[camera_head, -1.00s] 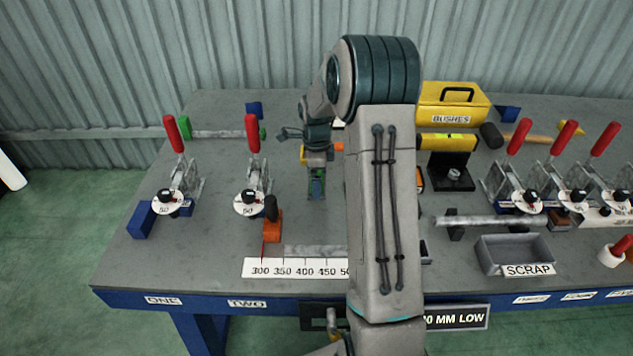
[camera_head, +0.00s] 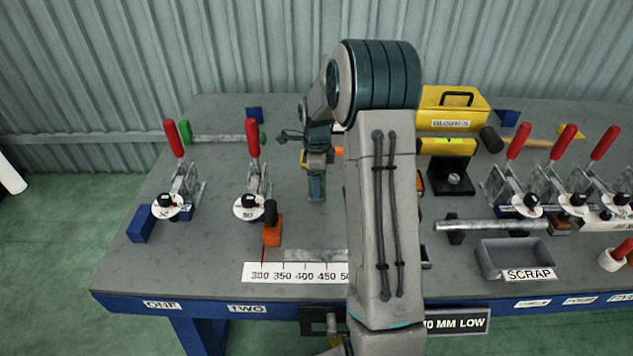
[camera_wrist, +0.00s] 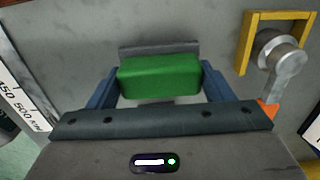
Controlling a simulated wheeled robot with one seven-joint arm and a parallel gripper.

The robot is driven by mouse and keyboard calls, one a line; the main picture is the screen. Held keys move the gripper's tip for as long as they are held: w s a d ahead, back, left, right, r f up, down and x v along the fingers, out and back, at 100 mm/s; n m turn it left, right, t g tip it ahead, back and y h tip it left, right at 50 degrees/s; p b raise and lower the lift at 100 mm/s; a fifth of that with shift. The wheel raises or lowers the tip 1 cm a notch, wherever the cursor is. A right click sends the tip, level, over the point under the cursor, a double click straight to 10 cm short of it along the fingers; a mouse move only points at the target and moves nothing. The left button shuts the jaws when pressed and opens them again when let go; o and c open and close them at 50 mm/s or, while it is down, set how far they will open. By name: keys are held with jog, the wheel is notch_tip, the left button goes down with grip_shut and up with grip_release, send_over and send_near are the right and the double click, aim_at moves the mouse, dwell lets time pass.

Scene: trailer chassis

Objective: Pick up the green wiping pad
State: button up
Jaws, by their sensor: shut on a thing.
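The green wiping pad (camera_wrist: 160,77) is a green block in the wrist view, between the two blue fingers of my gripper (camera_wrist: 160,84). The fingers are shut on its two ends. A grey strip (camera_wrist: 158,48) shows along its far side; I cannot tell whether it is part of the pad. In the head view my gripper (camera_head: 316,192) points down over the middle of the grey bench, left of my arm. There the pad is mostly hidden by the fingers, and its height above the bench is not clear.
Toggle clamps with red handles (camera_head: 253,138) stand to the left, and several more stand to the right. A yellow bushes box (camera_head: 455,100) is behind my arm. An orange-based tool (camera_head: 272,235) and a white scale (camera_head: 290,272) lie nearer the front. A grey scrap tray (camera_head: 505,260) is at right.

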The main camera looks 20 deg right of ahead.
jog(key=r, duration=0.3)
jog(key=shift+s+d+r, duration=0.15)
jog(key=shift+s, duration=0.05)
jog(key=s+d+r+b, duration=0.1)
jog(key=s+d+r, duration=0.5)
jog(key=s, duration=0.3)
jog(key=shift+s+r, duration=0.2)
jog(key=o, duration=0.5)
jog(key=shift+c, duration=1.6)
